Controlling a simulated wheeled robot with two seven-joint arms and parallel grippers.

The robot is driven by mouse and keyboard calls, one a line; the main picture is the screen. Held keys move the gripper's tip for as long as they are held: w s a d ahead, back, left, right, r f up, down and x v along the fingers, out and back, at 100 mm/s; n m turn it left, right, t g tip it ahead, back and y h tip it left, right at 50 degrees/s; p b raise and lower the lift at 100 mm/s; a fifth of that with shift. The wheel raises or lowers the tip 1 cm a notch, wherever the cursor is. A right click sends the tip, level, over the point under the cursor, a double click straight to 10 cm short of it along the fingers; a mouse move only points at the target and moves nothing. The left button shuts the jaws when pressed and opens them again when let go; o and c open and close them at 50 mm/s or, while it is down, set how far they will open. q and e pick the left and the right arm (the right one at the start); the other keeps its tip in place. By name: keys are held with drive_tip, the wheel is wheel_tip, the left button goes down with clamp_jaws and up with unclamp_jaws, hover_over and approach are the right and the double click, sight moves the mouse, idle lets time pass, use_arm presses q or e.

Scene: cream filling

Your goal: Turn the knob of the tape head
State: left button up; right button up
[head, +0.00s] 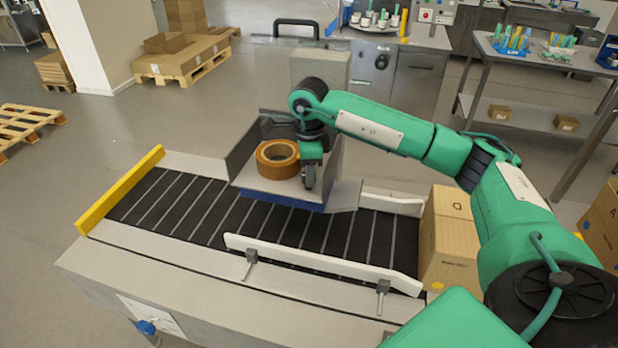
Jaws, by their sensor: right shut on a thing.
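The tape head (238,155) is a grey metal housing over the conveyor, with a blue lower edge. A brown tape roll (263,160) lies in it. My right arm reaches in from the right, and my right gripper (309,178) points down at the tape head, just right of the roll. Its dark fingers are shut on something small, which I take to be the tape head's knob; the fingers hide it. My left gripper is not in view.
The conveyor (180,207) has white side guides (320,262) and a yellow end bar (122,190). A cardboard box (449,240) stands at its right end, close to my right arm. A blue button (146,327) is on the front panel.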

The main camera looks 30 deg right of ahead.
drive_tip(key=m+b, duration=0.1)
drive_tip(key=m, duration=0.2)
drive_tip(key=shift+b, duration=0.3)
drive_tip(key=shift+m+b, duration=0.45)
drive_tip(key=shift+m, duration=0.95)
drive_tip(key=o, duration=0.7)
drive_tip(key=shift+m, duration=0.3)
drive_tip(key=shift+r, duration=0.15)
drive_tip(key=shift+r, duration=0.3)
drive_tip(key=shift+r+b, duration=0.55)
drive_tip(key=shift+r, duration=5.95)
